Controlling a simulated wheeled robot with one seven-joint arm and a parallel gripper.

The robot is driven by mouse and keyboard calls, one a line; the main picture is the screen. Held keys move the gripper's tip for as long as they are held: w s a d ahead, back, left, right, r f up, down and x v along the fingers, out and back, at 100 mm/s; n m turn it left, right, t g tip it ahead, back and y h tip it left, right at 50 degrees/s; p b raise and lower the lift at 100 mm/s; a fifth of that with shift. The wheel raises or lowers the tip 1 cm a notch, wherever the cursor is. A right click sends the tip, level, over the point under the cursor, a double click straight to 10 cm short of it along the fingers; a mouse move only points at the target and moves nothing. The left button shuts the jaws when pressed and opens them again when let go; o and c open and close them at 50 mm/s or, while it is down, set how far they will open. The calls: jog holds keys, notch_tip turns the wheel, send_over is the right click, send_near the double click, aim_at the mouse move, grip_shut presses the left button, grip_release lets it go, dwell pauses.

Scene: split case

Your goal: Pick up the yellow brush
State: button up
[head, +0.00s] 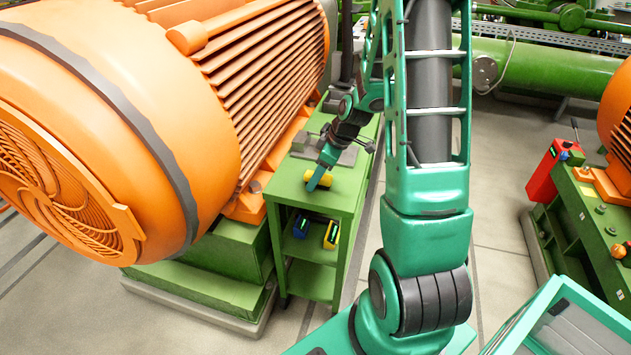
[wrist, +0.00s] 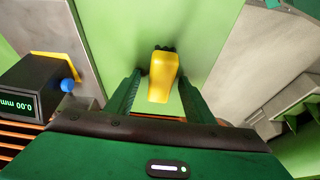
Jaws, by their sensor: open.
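The yellow brush (head: 321,178) lies on the top of a green side table (head: 345,196) beside the large orange motor. In the wrist view the yellow brush (wrist: 162,78) lies with dark bristles at its far end, on the green surface. My gripper (wrist: 158,104) is open, with one finger on each side of the brush's near part. In the head view my gripper (head: 318,178) is at the brush and hides part of it. Whether the fingers touch the brush cannot be told.
A large orange motor (head: 110,120) stands left of the table. A dark device with a "0.00 mm" display (wrist: 30,90) lies left in the wrist view. Blue (head: 301,226) and yellow (head: 332,234) items sit on the lower shelf. A red box (head: 545,175) stands at right.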

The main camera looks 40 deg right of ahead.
aim_at(311, 174)
jog(key=c, duration=1.1)
jog(key=shift+r, duration=0.85)
notch_tip(311, 174, up, 3)
jog(key=shift+s+a, duration=0.1)
jog(key=s+a+r, duration=0.2)
jog(key=a, duration=0.1)
jog(key=s+a+r, duration=0.2)
jog(key=a, duration=0.1)
jog(key=s+a+r, duration=0.2)
jog(key=s+a, duration=0.1)
jog(key=shift+s+r, duration=0.1)
jog(key=shift+r, duration=0.1)
